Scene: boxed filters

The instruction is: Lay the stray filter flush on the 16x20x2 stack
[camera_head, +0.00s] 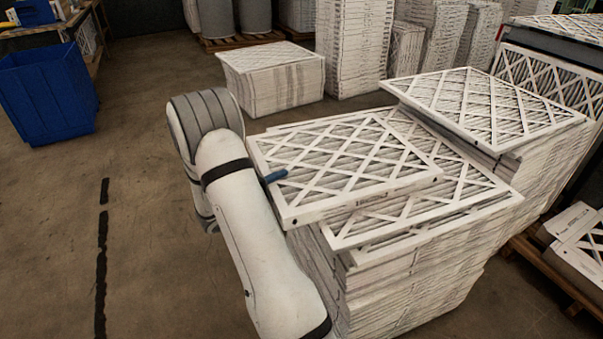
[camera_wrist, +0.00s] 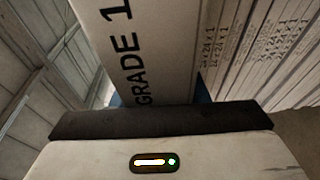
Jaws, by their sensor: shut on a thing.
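A white-framed pleated filter (camera_head: 320,208) is held at its left edge by my gripper (camera_head: 276,176), whose blue finger lies over the frame. The filter is roughly level and overhangs the left side of the stack (camera_head: 385,285) beneath it. A top filter (camera_head: 470,207) of that stack shows to the right. I cannot tell whether the held filter touches it. In the wrist view, the filter's edge (camera_wrist: 152,45), printed "GRADE 1", sits between the blue fingers (camera_wrist: 160,98). The stack's printed edges (camera_wrist: 260,50) stand beside it. No 16x20x2 marking is readable.
An adjoining stack with a filter (camera_head: 485,105) on top rises at the right. A low stack (camera_head: 275,85) and tall stacks (camera_head: 352,45) stand behind. A blue bin (camera_head: 45,95) is at the far left.

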